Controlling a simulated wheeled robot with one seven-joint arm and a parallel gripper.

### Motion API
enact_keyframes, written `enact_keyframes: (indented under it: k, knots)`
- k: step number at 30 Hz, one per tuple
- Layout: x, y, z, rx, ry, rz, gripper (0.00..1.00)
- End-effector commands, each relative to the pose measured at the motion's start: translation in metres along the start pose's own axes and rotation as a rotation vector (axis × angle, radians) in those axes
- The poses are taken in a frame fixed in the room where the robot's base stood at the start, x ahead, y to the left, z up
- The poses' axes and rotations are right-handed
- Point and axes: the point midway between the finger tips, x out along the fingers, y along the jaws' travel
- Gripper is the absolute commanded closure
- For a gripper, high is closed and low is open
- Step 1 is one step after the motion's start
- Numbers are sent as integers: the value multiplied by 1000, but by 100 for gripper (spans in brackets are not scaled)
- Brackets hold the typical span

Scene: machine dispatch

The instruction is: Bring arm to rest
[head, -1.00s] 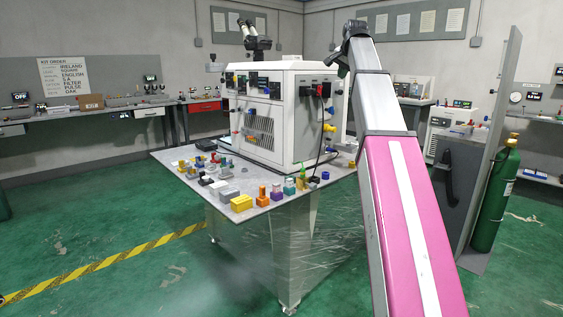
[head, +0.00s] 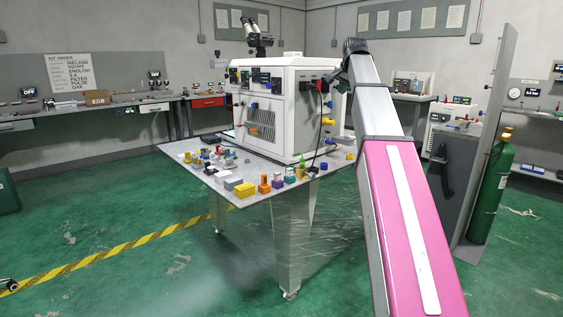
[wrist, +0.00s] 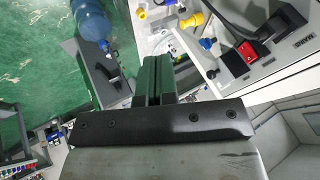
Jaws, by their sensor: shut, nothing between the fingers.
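My arm, pink and silver, reaches up across the right half of the head view, and its far end stands beside the white machine (head: 285,118). My gripper shows in the wrist view (wrist: 158,80) as two green fingers pressed together with nothing between them.
The machine stands on a table (head: 215,165) crowded with small coloured blocks along its front edge. A green gas cylinder (head: 491,195) and a grey partition (head: 490,130) stand on the right.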

Motion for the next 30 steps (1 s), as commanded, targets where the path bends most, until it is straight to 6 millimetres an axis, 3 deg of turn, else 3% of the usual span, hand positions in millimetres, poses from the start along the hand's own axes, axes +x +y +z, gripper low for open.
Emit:
enact_keyframes:
  k: [8, 18, 30]
  knots:
    - [71, 37, 45, -66, -48, 43, 100]
    - [182, 108, 134, -199, -145, 114, 100]
    - [275, 200, 251, -359, -269, 182, 100]
